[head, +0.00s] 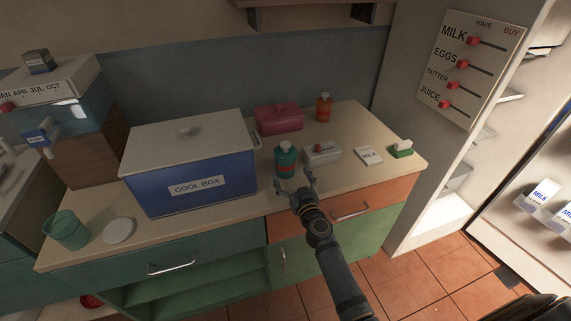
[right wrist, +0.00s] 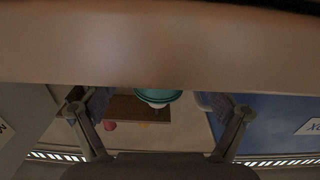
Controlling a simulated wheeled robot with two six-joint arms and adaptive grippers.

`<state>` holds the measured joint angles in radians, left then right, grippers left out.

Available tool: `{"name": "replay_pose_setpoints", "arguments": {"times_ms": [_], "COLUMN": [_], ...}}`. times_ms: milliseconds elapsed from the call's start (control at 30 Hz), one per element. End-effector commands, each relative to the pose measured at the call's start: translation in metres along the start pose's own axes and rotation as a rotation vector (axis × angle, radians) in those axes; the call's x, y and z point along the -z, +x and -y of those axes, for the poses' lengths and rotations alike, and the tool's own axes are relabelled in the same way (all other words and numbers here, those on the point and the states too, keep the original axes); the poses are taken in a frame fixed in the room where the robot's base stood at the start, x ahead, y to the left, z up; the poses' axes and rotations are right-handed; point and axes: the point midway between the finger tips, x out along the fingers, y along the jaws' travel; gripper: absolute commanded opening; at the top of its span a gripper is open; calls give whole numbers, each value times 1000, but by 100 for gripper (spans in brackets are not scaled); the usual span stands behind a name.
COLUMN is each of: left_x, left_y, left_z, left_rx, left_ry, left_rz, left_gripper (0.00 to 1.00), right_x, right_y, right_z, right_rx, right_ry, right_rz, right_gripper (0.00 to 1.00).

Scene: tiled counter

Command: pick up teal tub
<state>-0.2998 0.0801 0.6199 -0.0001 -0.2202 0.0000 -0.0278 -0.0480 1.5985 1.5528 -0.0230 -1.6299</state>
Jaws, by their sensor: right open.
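The teal tub (head: 67,232) is an open, round container standing at the left end of the counter, near its front edge. A round white lid-like disc (head: 119,230) lies beside it. My right gripper (head: 294,184) is open and empty, far to the right of the tub, just in front of a teal bottle with an orange band (head: 286,165). In the right wrist view, a round teal thing (right wrist: 158,97), seemingly that bottle, shows between the spread fingers (right wrist: 160,130); a wide brown band hides part of it. My left gripper is not seen.
A blue cool box (head: 190,185) with a white lid stands between the tub and my right gripper.

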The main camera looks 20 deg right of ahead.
Motion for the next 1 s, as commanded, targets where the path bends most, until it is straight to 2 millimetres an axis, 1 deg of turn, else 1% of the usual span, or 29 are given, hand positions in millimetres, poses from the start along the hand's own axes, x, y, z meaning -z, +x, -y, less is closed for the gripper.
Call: {"name": "replay_pose_setpoints", "arguments": {"times_ms": [33, 133, 233, 400, 900, 1000], "left_x": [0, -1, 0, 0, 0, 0], "left_y": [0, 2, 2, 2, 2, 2], "left_z": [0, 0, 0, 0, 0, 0], "left_rx": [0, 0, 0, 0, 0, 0], "left_ry": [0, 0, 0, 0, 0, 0], "left_rz": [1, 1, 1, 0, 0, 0], "left_gripper": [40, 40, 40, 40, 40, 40], "right_x": [1, 0, 0, 0, 0, 1], "right_y": [9, 22, 26, 26, 26, 26], "right_z": [0, 0, 0, 0, 0, 0], "right_rx": [0, 0, 0, 0, 1, 1], "right_ry": [0, 1, -1, -1, 0, 0], "right_rz": [-1, -1, 1, 1, 1, -1], "right_gripper": [87, 87, 87, 87, 19, 18]}}
